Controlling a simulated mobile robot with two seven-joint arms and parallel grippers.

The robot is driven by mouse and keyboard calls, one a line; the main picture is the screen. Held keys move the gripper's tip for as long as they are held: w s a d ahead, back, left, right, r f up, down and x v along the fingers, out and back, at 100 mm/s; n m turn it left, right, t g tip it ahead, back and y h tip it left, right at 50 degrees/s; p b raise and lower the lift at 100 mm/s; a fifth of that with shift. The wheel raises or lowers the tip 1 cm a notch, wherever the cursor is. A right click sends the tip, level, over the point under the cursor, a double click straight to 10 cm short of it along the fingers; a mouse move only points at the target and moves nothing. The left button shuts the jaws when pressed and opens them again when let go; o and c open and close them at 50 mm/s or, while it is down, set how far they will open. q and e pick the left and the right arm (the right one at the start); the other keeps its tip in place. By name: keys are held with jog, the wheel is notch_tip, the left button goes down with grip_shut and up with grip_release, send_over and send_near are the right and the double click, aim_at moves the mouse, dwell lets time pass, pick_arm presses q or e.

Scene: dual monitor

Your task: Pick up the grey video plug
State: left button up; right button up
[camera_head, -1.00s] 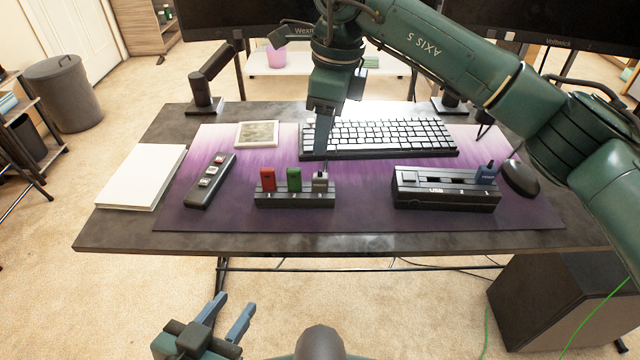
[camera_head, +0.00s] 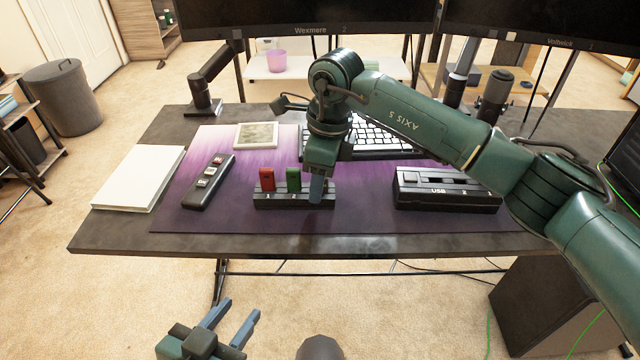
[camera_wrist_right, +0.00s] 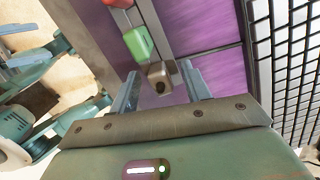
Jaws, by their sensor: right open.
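The grey video plug (camera_wrist_right: 158,76) shows in the right wrist view, between the two finger tips of my right gripper (camera_wrist_right: 160,86). The fingers are open, one on each side of it, with gaps visible. In the head view my right gripper (camera_head: 317,190) points down over the right end of a small black plug holder (camera_head: 280,201) and hides the grey plug. A red plug (camera_head: 267,179) and a green plug (camera_head: 293,180) stand upright in the same holder. My left gripper (camera_head: 234,312) is open and empty, below the desk's front edge.
A black USB hub (camera_head: 445,195) stands on the purple mat to the right. The keyboard (camera_head: 385,145) lies behind, partly covered by my arm. A dark power strip (camera_head: 208,183) and a white book (camera_head: 140,177) lie left. Monitors stand at the back.

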grip_shut()
dwell(0.4)
notch_tip(320, 180, up, 10)
jog(key=shift+p, duration=0.75)
jog(key=shift+r+p, duration=1.65)
jog(key=shift+r, duration=0.75)
